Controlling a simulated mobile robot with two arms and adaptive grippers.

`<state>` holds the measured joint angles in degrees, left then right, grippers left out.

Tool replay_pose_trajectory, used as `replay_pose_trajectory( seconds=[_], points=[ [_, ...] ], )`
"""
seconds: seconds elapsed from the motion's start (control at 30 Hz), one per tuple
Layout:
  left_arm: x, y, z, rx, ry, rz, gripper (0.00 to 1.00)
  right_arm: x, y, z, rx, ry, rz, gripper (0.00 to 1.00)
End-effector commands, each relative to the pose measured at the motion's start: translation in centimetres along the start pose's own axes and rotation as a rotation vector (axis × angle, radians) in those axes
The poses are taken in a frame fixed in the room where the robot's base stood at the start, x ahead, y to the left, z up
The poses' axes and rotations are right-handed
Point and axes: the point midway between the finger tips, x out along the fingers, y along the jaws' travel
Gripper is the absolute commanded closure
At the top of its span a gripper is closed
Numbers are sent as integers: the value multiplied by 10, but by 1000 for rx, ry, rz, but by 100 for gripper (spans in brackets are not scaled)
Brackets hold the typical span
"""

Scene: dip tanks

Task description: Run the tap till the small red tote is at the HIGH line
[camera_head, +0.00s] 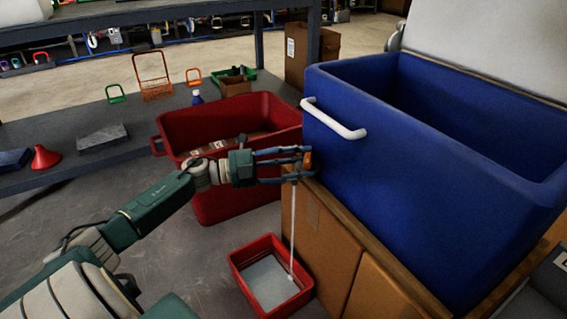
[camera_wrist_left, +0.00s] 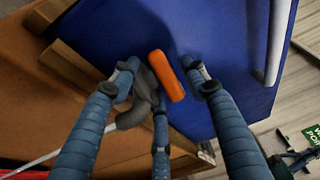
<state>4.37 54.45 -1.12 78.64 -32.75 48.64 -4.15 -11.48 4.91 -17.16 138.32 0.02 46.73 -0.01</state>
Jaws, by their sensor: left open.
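The small red tote (camera_head: 242,287) stands on the floor below the blue tank, with grey-looking liquid in it. A thin pale stream (camera_head: 293,225) runs from the tap down into it. I cannot make out a HIGH line. The tap's orange handle (camera_head: 307,161) shows at the blue tank's lower corner; it is also in the left wrist view (camera_wrist_left: 166,76), above a grey spout (camera_wrist_left: 133,115). My left gripper (camera_head: 305,161) is open, its fingers (camera_wrist_left: 165,90) on both sides of the handle. I cannot tell whether they touch it. My right gripper is not in view.
The large blue tank (camera_head: 400,150) with a white bar handle (camera_head: 334,119) rests on a brown wooden stand (camera_head: 325,235). A larger red tote (camera_head: 225,193) holding boxes stands behind my left arm. A grey shelf (camera_head: 70,130) with small items is at the left.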

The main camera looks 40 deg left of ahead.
Motion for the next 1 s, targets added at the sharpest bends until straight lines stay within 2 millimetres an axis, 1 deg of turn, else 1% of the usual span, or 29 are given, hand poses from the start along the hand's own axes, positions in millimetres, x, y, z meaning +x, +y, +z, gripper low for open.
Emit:
replay_pose_trajectory(
  seconds=[0.4,0.53,0.6,0.7,1.0],
  points=[
    [-80,2,0,-1,-1,5,55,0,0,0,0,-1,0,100],
    [-99,1,0,-1,-1,3,55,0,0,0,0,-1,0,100],
    [-106,1,0,0,0,3,55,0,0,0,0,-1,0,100],
    [-111,1,0,0,0,2,55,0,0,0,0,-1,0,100],
    [-113,0,0,1,1,1,55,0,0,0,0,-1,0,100]
  ],
)
